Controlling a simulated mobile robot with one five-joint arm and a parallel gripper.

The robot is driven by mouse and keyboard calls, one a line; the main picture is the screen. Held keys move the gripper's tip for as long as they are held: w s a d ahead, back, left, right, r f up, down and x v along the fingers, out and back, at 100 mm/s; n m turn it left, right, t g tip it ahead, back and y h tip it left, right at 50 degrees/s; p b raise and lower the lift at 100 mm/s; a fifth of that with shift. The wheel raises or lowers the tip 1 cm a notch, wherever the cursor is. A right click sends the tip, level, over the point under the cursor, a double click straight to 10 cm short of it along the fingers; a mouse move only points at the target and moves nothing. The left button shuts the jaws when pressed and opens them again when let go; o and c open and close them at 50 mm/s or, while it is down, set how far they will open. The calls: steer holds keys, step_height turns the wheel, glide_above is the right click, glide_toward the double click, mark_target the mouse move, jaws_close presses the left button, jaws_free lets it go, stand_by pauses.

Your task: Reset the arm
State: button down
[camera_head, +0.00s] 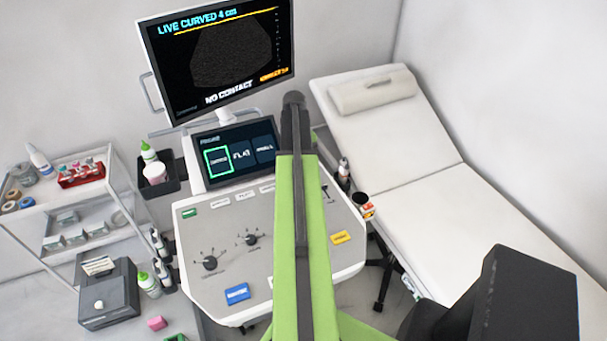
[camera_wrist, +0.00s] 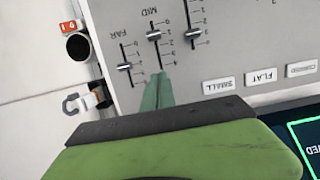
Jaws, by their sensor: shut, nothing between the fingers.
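My arm (camera_head: 298,230) reaches up the middle of the head view, over the control panel (camera_head: 220,265) of an ultrasound cart. Its far end overlaps the small touchscreen's right side in that view, and I cannot make out the fingertips there. In the wrist view my gripper (camera_wrist: 157,92) shows as two green fingers close together, shut and empty. They are over the panel just below the slider marked MID (camera_wrist: 154,37); I cannot tell whether they touch it. A slider marked FAR (camera_wrist: 124,67) is beside it.
The monitor (camera_head: 150,60) reads NO CONTACT, and the touchscreen (camera_head: 215,170) has its left tile outlined in green. A white exam couch (camera_head: 440,215) stands right, a supply trolley (camera_head: 110,200) left. A black cup (camera_wrist: 77,46) and bottles sit at the cart's sides.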

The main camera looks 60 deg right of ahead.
steer(key=p+v, duration=0.2)
steer(key=v, duration=0.2)
steer(key=shift+w+r+p, duration=0.1)
steer(key=shift+r+p, duration=0.15)
steer(key=shift+p, duration=0.05)
steer(key=shift+w, duration=0.1)
